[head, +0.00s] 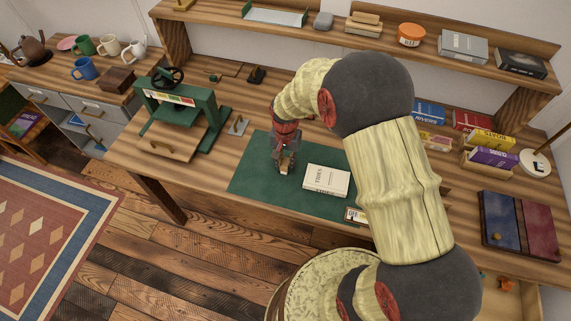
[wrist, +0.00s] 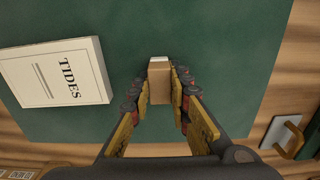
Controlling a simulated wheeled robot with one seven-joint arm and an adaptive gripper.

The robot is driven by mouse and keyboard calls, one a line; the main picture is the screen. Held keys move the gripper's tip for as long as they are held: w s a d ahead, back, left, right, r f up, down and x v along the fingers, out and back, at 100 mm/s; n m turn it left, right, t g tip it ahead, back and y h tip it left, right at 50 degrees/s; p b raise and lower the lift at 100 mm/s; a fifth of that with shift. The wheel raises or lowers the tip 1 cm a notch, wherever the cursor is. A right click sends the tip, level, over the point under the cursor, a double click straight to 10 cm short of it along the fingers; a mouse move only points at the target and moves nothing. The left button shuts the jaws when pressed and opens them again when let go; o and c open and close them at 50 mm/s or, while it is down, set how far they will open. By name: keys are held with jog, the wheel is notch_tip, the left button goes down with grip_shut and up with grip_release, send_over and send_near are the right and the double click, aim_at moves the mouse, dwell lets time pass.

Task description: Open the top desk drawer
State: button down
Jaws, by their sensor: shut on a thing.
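My gripper (head: 284,160) is over the green mat on the desk, left of the white book. In the wrist view my gripper (wrist: 160,90) is shut on a small tan block (wrist: 159,82) with a white end. I cannot tell whether the block touches the mat. A pale wooden, open-topped compartment (head: 525,300) with small orange things shows below the desk's right front edge. It looks like a pulled-out drawer, but my arm and the frame edge hide much of it. No desk drawer front or handle shows clearly.
The white book (head: 327,180), titled TIDES, lies on the green mat (head: 245,180). A green press (head: 180,110) stands to the left, a blue and red folder (head: 520,228) lies to the right. A grey drawer cabinet (head: 75,110) stands at far left. The floor in front is clear.

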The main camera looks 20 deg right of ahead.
jog(key=shift+r, duration=0.15)
jog(key=shift+r, duration=0.25)
jog(key=r, duration=0.1)
jog(key=r+p, duration=0.2)
jog(key=shift+s+r, duration=0.3)
jog(key=s+r+n+p, duration=0.1)
jog(key=s+r+p, duration=0.1)
jog(key=s+r, duration=0.35)
jog(key=s+r+p, duration=0.2)
jog(key=s+r, duration=0.1)
jog(key=s, duration=0.5)
jog(key=r+n, duration=0.1)
jog(key=n, duration=0.4)
send_over(286, 163)
notch_tip(286, 163, down, 6)
jog(key=w+n, duration=0.1)
jog(key=w, duration=0.1)
jog(key=shift+w+f, duration=0.25)
jog(key=shift+w, duration=0.1)
